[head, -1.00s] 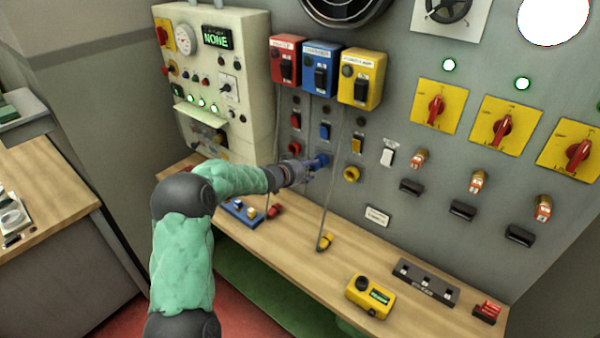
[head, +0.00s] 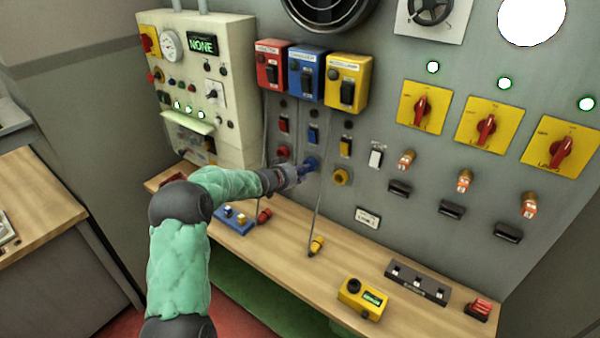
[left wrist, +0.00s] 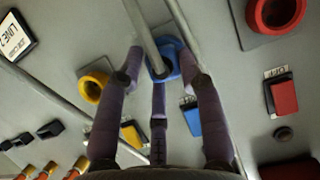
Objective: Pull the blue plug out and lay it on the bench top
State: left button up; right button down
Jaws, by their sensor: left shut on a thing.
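The blue socket (head: 312,162) is on the grey wall panel, between a red and a yellow socket. My left gripper (head: 296,171) is right in front of it, shut on the blue plug (head: 303,170), which is mostly hidden by the fingers. In the left wrist view my left gripper's fingers (left wrist: 160,68) reach to the blue socket ring (left wrist: 172,56), and a grey cable passes between them. I cannot tell how deep the plug sits. The wooden bench top (head: 285,240) lies below the panel. My right gripper is not in view.
A red plug (head: 265,215) and a yellow plug (head: 316,245) lie on the bench, cables hanging from above. A blue block (head: 235,220), a yellow meter (head: 363,298) and a grey strip (head: 418,282) also stand there. Bare wood shows between them.

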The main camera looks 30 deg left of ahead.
pick_arm(q)
jog(key=shift+s+a, duration=0.15)
jog(key=shift+s, duration=0.6)
jog(key=shift+s+a, duration=0.1)
jog(key=shift+s, duration=1.95)
jog(key=shift+s+a+p, duration=0.2)
jog(key=shift+s+p, duration=0.35)
jog(key=shift+s, duration=1.45)
jog(key=shift+d, duration=0.1)
